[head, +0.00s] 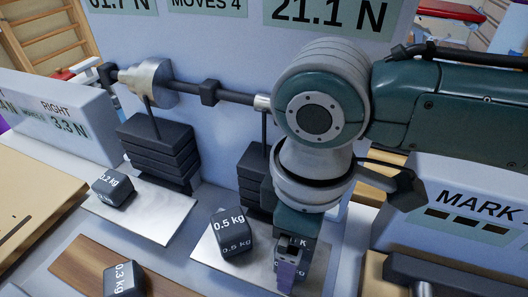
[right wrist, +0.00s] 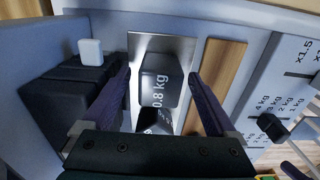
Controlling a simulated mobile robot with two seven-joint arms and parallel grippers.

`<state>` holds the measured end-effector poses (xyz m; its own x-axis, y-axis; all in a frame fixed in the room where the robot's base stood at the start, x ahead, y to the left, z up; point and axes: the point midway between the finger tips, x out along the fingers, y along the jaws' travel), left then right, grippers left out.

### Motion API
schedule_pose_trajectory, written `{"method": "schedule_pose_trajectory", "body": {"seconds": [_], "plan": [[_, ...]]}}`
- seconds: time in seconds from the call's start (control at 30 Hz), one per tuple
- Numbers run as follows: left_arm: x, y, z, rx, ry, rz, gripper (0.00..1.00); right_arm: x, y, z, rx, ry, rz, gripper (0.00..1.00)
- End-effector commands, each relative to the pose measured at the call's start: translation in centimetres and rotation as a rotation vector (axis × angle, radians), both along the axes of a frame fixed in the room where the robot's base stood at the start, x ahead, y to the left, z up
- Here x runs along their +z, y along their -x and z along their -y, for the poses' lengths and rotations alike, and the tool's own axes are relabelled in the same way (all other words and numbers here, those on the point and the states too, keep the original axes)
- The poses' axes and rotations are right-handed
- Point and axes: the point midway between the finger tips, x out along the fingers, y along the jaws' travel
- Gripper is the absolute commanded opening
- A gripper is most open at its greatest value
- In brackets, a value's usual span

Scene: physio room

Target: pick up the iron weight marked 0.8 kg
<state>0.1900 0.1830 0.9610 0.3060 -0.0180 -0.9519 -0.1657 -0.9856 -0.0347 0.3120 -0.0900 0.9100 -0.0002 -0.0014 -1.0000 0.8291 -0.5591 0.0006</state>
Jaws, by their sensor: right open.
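The iron weight marked 0.8 kg (right wrist: 160,88) is a dark block with white lettering on a pale metal plate (right wrist: 145,43) in the right wrist view. My right gripper (right wrist: 160,76) is open, with its purple fingers on either side of the weight and visible gaps to both. I cannot tell how far above it they are. In the head view the right gripper (head: 289,270) points down at the plate (head: 205,247), right of the 0.5 kg weight (head: 231,234), and hides most of what lies behind it. My left gripper is not in view.
A 0.2 kg weight (head: 113,188) sits on the left plate (head: 160,217). A 0.3 kg weight (head: 124,281) sits at the front. A balance beam (head: 230,94) and stacked dark slabs (head: 160,150) stand behind. A MARK panel (head: 465,200) rises at the right.

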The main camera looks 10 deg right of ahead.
Motion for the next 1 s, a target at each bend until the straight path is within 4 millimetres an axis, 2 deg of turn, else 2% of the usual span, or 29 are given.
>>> {"method": "schedule_pose_trajectory", "body": {"seconds": [0.27, 1.0], "plan": [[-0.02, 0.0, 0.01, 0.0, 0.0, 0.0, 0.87, -0.22, -0.01, -0.02, 0.001, -0.001, 0.001, 0.9], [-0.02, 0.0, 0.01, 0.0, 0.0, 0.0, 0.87, -0.19, -0.01, 0.0, 0.0, -0.001, 0.001, 0.07]]}}
